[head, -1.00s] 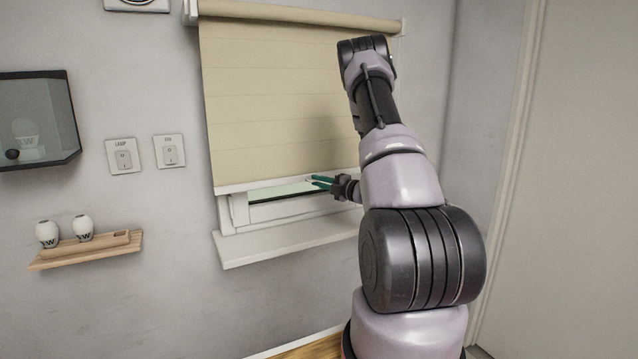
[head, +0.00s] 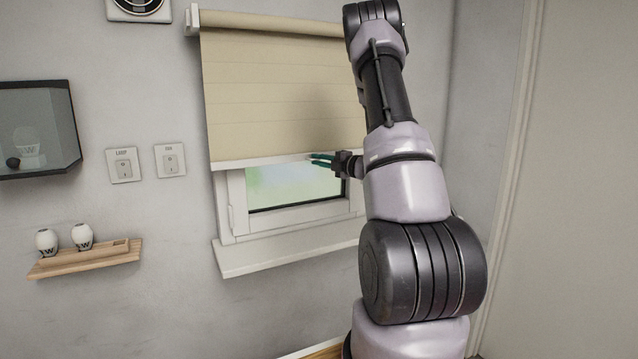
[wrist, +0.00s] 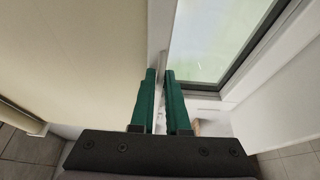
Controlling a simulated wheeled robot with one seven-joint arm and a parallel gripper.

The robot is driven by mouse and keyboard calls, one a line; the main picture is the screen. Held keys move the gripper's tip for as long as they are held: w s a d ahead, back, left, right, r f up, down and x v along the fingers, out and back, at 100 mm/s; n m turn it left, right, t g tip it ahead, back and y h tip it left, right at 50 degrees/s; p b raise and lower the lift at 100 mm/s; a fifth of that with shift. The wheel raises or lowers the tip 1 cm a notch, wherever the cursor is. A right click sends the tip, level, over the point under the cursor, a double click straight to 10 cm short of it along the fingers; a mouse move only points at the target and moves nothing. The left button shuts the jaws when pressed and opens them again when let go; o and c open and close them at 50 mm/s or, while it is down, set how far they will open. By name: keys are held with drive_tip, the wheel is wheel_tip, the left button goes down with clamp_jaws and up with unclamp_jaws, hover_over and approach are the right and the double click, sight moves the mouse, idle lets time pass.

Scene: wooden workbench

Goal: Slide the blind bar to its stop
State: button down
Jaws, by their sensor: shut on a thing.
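The beige blind (head: 265,90) hangs over the upper part of the window. Its white blind bar (head: 250,161) runs along its lower edge, above the bare lower pane (head: 285,187). My gripper (head: 312,160) is at the bar's right part, with its green fingers shut on it. In the wrist view my gripper (wrist: 160,75) has its fingers on either side of the bar (wrist: 158,45), with the blind cloth (wrist: 75,60) at left and the glass (wrist: 215,40) at right. The right end of the bar is hidden behind my arm in the head view.
A white sill (head: 285,254) juts out below the window. Left of it are two wall switches (head: 123,166), a small wooden shelf (head: 85,257) with two white shakers, and a dark-framed glass-fronted box (head: 38,130).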

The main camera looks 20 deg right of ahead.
wheel_tip(320, 180, up, 28)
drive_tip(key=shift+f, duration=0.15)
drive_tip(key=c, duration=0.9)
unclamp_jaws()
drive_tip(key=shift+s+d, duration=0.1)
drive_tip(key=shift+s, duration=0.05)
drive_tip(key=v, duration=1)
drive_tip(key=shift+s, duration=0.25)
drive_tip(key=shift+d, duration=0.1)
